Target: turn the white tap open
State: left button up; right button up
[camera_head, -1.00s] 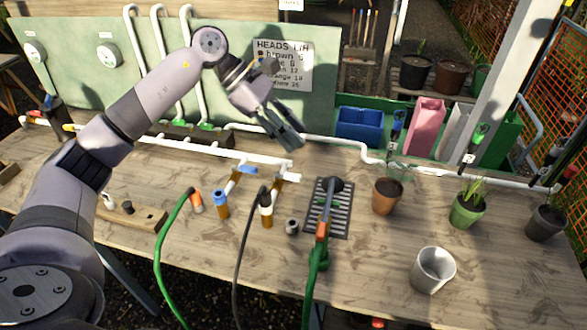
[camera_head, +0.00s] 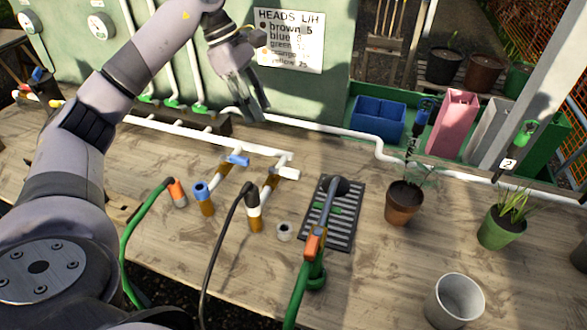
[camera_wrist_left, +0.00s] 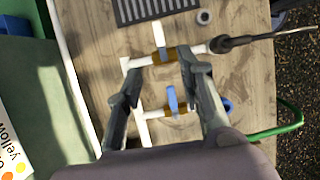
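The white tap (camera_head: 287,173) is a short white lever on a brown-and-white branch of the white pipe on the bench. In the left wrist view the white tap (camera_wrist_left: 158,34) lies just beyond my fingertips, its lever crosswise to its branch. The blue tap (camera_head: 238,160) is beside it, on the left branch; in the wrist view the blue tap (camera_wrist_left: 172,98) shows between my fingers. My left gripper (camera_head: 254,118) is up and to the left of the white tap, apart from it. In the wrist view the left gripper (camera_wrist_left: 162,70) is open and empty. My right gripper is not in view.
A black hose (camera_head: 246,205) joins the white tap's branch. A drain grate (camera_head: 344,230) with a green-and-orange hose fitting (camera_head: 313,245) lies to the right. A brown pot (camera_head: 402,207) and a pale cup (camera_head: 455,300) stand further right. A green panel (camera_head: 190,50) stands behind.

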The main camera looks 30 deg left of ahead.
pick_arm(q)
jog(key=f, duration=0.1)
jog(key=p, duration=0.3)
send_near(290, 170)
jog(key=x, duration=0.7)
jog(key=shift+d+f, duration=0.15)
jog(key=shift+f, duration=0.1)
jog(key=shift+w+d+f, duration=0.1)
jog(key=shift+d+f, duration=0.05)
jog(key=shift+f, duration=0.45)
jog(key=shift+c, duration=0.5)
grip_shut()
